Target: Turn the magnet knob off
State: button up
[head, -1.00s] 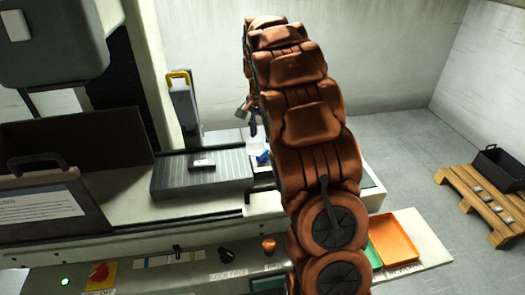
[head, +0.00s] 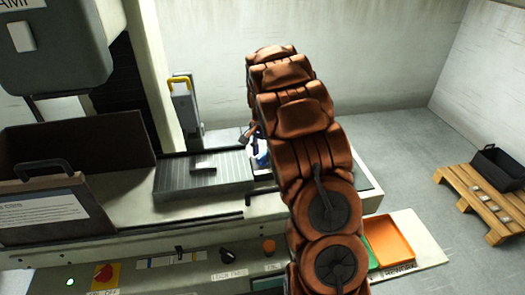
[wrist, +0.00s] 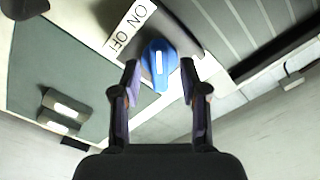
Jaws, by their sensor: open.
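The blue magnet knob (wrist: 160,65) shows in the wrist view, with a white mark along it. A white ON/OFF label (wrist: 131,27) lies beside it; I cannot tell which word the mark points to. My gripper (wrist: 160,77) is open, with one finger on each side of the knob. I cannot tell whether either finger touches it. In the head view, a bit of blue (head: 262,160) shows at the right end of the grey ribbed magnet plate (head: 228,178), mostly hidden by my arm.
A grey upright with a yellow handle (head: 181,80) stands behind. In front is a control panel with a red-and-yellow switch (head: 104,274). An orange tray (head: 391,243) and a wooden pallet (head: 480,200) are at right.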

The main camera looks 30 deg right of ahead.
jog(key=shift+f, duration=0.1)
grip_shut()
dwell(0.3)
